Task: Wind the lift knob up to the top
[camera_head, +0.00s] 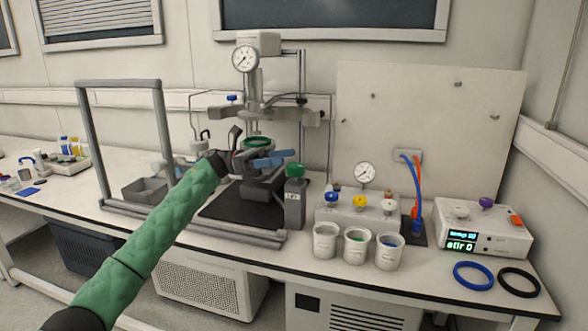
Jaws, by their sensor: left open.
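A green knob (294,171) sits on top of a grey upright box (294,202) with a small label that is too small to read surely; it looks like the lift knob. The box stands at the front right of the reactor stand (262,190), which carries a green ring (257,142) and blue handles (275,158). My left gripper (240,150) is open and empty, in front of the stand and left of the green knob, apart from it. Its fingers partly overlap the reactor in view, so contact there cannot be told. My right gripper is out of view.
A grey frame (160,130) stands left of the stand. Right of the box are a valve block (345,215), three white cups (355,248) and a stir controller (485,230). Blue (473,276) and black (519,282) rings lie at the bench's front right.

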